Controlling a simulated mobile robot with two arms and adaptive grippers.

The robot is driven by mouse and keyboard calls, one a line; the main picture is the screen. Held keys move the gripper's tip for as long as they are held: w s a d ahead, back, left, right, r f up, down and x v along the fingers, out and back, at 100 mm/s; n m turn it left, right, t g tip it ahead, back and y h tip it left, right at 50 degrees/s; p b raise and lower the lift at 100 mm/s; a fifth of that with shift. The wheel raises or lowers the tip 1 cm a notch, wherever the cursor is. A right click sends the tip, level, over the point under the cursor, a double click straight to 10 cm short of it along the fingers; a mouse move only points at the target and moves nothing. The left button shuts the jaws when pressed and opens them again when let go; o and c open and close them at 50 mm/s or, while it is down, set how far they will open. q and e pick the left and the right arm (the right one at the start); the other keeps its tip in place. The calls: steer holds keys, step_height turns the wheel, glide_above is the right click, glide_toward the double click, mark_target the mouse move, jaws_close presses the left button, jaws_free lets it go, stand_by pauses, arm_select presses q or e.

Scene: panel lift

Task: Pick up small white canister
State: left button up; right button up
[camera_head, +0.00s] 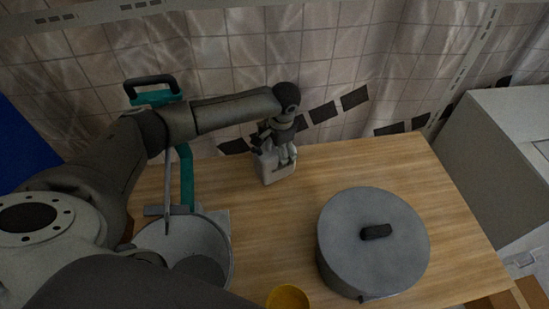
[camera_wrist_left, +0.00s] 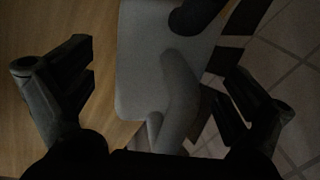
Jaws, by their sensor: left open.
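The small white canister (camera_head: 269,170) stands at the back edge of the wooden table, near the tiled wall. My left gripper (camera_head: 275,148) is right above it and partly covers its top. In the left wrist view the canister (camera_wrist_left: 138,75), pale with a handle and a dark cap, lies between the two spread fingers of my left gripper (camera_wrist_left: 160,95). The fingers are open, with gaps on both sides, and I see no grip on it. My right gripper is not in view.
A large grey lidded pot (camera_head: 350,235) stands on the table (camera_head: 300,215) to the right. A mixer with a teal stand (camera_head: 187,175) and metal bowl (camera_head: 222,245) is at the left. A yellow bowl (camera_head: 288,297) is at the front. Bare wood lies between canister and pot.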

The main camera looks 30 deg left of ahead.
arm_select(q)
steer(key=c, duration=1.1)
steer(key=shift+c, duration=0.7)
